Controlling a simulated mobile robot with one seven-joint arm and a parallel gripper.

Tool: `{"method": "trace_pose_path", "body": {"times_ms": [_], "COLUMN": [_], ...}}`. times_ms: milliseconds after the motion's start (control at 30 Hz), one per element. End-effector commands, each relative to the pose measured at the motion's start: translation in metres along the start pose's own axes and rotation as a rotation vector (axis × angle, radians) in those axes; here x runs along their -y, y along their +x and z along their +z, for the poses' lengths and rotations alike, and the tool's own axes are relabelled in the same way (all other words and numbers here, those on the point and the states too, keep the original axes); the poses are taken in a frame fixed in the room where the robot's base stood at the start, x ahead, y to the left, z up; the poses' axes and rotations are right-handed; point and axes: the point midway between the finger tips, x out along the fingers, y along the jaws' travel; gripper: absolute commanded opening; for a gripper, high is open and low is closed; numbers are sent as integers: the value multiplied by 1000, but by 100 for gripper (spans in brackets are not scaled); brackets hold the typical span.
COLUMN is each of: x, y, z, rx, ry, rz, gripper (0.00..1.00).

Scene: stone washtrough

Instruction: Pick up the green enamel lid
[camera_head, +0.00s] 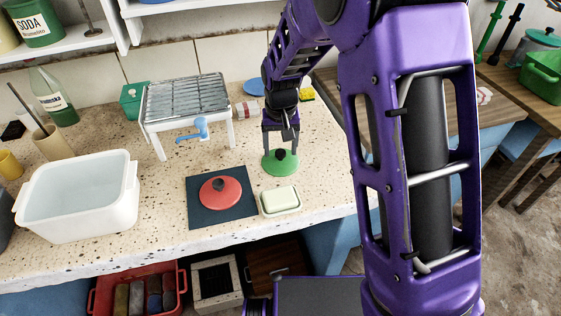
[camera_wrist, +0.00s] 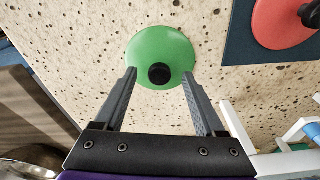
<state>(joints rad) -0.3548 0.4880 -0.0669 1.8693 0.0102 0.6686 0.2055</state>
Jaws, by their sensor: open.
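The green enamel lid (camera_head: 280,164) lies flat on the speckled stone counter, with a black knob on top. It also shows in the wrist view (camera_wrist: 160,46), with the knob between the lines of my fingers. My gripper (camera_head: 281,141) is open and empty, pointing down over the lid. In the wrist view its two fingers (camera_wrist: 160,82) reach toward either side of the lid's near part. I cannot tell whether the fingers touch the lid.
A red lid (camera_head: 220,190) lies on a dark mat (camera_head: 193,213) left of the green lid. A soap dish (camera_head: 280,202) sits just in front. A white rack with a metal top (camera_head: 187,100) stands behind left. A white basin (camera_head: 78,208) is further left.

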Motion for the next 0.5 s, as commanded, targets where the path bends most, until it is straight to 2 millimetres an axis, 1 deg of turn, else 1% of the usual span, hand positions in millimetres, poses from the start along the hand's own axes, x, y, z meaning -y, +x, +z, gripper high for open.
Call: {"method": "trace_pose_path", "body": {"times_ms": [33,67,233,267,300,467,500], "x": [0,0,0,0,0,0,0], "y": [5,6,6,6,6,6,6], "z": [0,0,-1,-1,-1,-1,-1], "rx": [0,0,-2,-2,-2,-2,-2], "ry": [1,1,1,1,1,1,1], "rz": [0,0,0,0,0,0,0], "gripper": [72,72,72,70,63,34,27]}}
